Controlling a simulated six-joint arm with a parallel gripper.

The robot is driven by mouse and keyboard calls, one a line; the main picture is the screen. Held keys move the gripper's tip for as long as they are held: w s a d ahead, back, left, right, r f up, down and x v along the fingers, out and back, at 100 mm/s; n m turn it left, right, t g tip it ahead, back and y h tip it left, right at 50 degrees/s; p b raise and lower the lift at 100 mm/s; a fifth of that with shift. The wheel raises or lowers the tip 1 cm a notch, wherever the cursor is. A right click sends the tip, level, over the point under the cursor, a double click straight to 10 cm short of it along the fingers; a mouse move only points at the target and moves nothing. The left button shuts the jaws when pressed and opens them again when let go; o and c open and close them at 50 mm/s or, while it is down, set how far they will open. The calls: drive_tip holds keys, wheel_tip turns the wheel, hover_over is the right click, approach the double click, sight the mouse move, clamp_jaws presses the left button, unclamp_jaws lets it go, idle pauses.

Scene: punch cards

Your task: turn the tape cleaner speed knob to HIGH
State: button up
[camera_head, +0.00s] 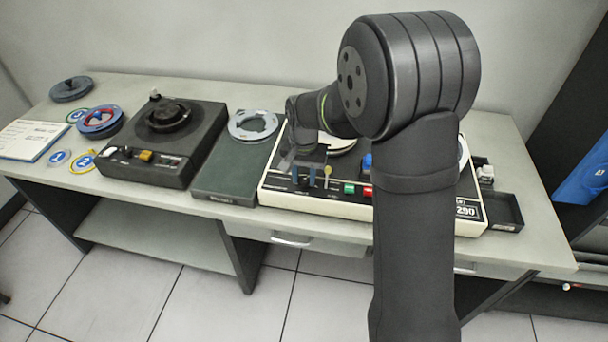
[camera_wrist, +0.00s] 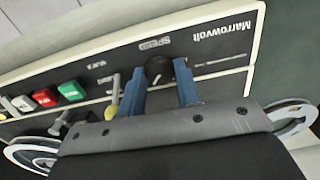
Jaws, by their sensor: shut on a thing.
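The tape cleaner (camera_head: 320,208) is a cream machine with a black front panel, standing on the bench. The wrist view shows its panel upside down, lettered "Marrowvolt" (camera_wrist: 219,27). The dark speed knob (camera_wrist: 160,70) sits under the word SPEED and carries a pale mark. My gripper (camera_wrist: 160,88) has its blue fingers on either side of the knob and is shut on it. In the head view my gripper (camera_head: 304,178) is at the left part of the panel, and its fingers hide the knob. The setting the mark points to cannot be read.
A yellow-tipped lever (camera_wrist: 112,100) stands close beside one finger. Green (camera_wrist: 70,90) and red (camera_wrist: 45,97) buttons lie farther along the panel. A dark green box (camera_head: 225,180) with a reel on top, and a black turntable-like unit (camera_head: 150,165), stand to the left.

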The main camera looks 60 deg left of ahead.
sight(304, 179)
drive_tip(key=o, duration=1)
drive_tip(key=shift+c, duration=0.2)
wheel_tip(304, 179, up, 18)
drive_tip(key=shift+f, duration=0.2)
drive_tip(key=shift+f, duration=0.15)
wheel_tip(304, 179, down, 17)
drive_tip(key=shift+f, duration=0.15)
idle(0.4)
